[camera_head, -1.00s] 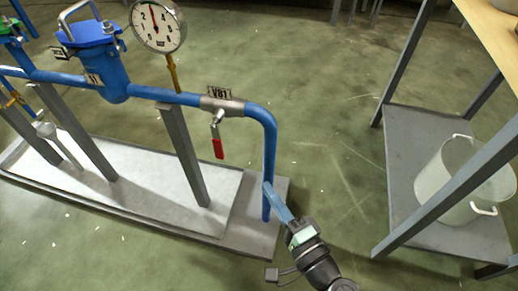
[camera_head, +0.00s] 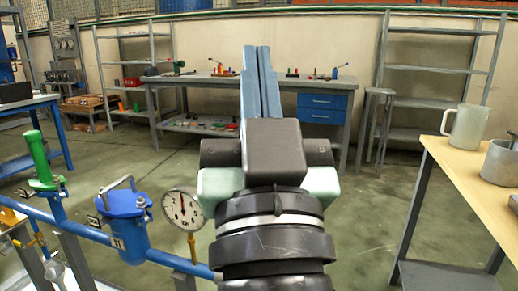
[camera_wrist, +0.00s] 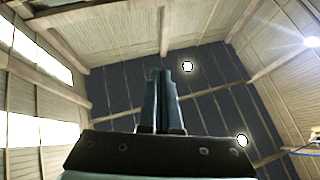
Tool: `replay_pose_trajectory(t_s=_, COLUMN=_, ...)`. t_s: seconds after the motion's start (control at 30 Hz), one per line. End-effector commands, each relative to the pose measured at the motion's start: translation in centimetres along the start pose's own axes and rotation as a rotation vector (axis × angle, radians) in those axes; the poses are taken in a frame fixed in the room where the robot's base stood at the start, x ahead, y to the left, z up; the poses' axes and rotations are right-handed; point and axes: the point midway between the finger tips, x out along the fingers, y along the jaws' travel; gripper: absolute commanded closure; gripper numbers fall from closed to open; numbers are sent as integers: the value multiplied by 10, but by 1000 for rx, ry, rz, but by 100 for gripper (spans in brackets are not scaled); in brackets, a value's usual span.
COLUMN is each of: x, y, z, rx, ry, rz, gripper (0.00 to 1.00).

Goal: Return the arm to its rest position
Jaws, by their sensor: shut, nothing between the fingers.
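My gripper (camera_head: 260,85) stands upright in the middle of the head view, its two blue-grey fingers together and pointing up. Nothing is between the fingers. In the wrist view the fingers (camera_wrist: 160,95) also show close together, against the ceiling and its lamps. The gripper and wrist hide part of the room behind them and part of the blue pipe.
At lower left are the blue pipe (camera_head: 95,232), a blue vessel (camera_head: 124,225), a pressure gauge (camera_head: 183,209) and a green-topped valve (camera_head: 41,165). A wooden table (camera_head: 470,185) with a jug (camera_head: 463,128) and a pot (camera_head: 500,163) stands right. A workbench (camera_head: 205,80) and shelves stand behind.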

Motion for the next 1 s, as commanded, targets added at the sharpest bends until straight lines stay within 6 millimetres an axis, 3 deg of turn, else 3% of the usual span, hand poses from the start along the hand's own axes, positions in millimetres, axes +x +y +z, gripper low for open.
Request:
replay_pose_trajectory(t_s=0.03, x=0, y=-6, z=-44, rx=-44, ry=94, rz=17, gripper=100)
replay_pose_trajectory(t_s=0.1, x=-3, y=-8, z=-95, rx=-99, ry=201, rz=55, gripper=100)
replay_pose_trajectory(t_s=0.2, x=27, y=-7, z=-118, rx=-94, ry=170, rz=53, gripper=100)
replay_pose_trajectory(t_s=1.0, x=175, y=-15, z=-309, rx=-92, ry=163, rz=51, gripper=100)
